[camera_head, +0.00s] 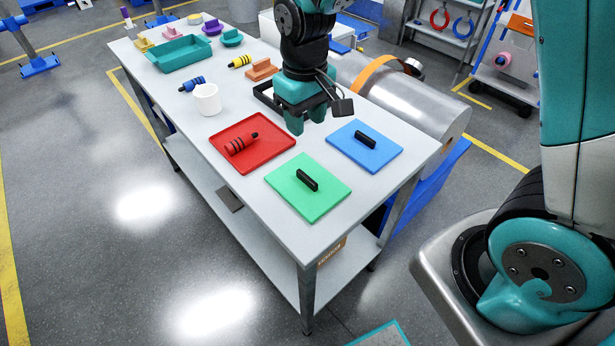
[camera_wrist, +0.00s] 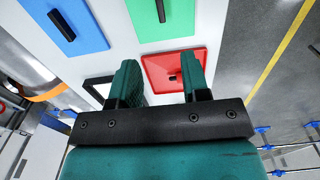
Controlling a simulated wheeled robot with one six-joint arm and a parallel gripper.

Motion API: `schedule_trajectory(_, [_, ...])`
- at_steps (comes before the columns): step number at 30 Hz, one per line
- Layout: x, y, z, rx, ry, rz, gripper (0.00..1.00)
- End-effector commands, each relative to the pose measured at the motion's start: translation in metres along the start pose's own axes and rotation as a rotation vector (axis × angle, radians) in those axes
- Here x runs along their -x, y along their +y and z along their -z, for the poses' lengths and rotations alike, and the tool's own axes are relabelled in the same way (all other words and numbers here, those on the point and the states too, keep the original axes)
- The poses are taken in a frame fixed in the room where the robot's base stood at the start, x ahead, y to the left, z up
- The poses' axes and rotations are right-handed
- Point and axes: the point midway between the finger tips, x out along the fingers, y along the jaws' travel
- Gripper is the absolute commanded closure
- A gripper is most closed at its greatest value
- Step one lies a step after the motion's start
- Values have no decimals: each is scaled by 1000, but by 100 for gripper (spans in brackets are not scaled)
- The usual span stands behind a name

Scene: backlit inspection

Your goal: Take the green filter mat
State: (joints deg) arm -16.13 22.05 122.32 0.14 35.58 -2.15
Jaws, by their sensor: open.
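The green filter mat (camera_head: 288,183) is a flat square plate with a black bar handle (camera_head: 307,180) on top, near the front end of the table. In the wrist view the green mat (camera_wrist: 182,26) shows at the top, partly cut off, beyond my fingertips. My gripper (camera_head: 306,122) is open and empty, above the table behind the green mat, between the red and blue plates. In the wrist view my gripper (camera_wrist: 163,68) has its fingers apart, partly overlapping the red plate.
A red plate (camera_head: 262,161) with a red-black cylinder (camera_head: 240,144) lies left of the green mat. A blue plate (camera_head: 380,157) with a black handle lies to its right. A white cup (camera_head: 207,99), an orange block (camera_head: 261,70) and a teal tray (camera_head: 184,61) stand farther back.

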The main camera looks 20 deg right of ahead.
Motion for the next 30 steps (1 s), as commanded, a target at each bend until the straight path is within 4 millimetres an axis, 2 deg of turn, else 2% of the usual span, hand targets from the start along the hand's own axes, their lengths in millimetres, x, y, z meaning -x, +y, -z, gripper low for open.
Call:
schedule_trajectory(6, [-50, 1, -3, -2, -9, 1, 57])
schedule_trajectory(12, [-90, 1, -3, -3, -6, 2, 57])
schedule_trajectory(22, [-117, 2, -2, -4, -5, 2, 57])
schedule_trajectory(30, [-153, 2, 0, -4, -3, 2, 57])
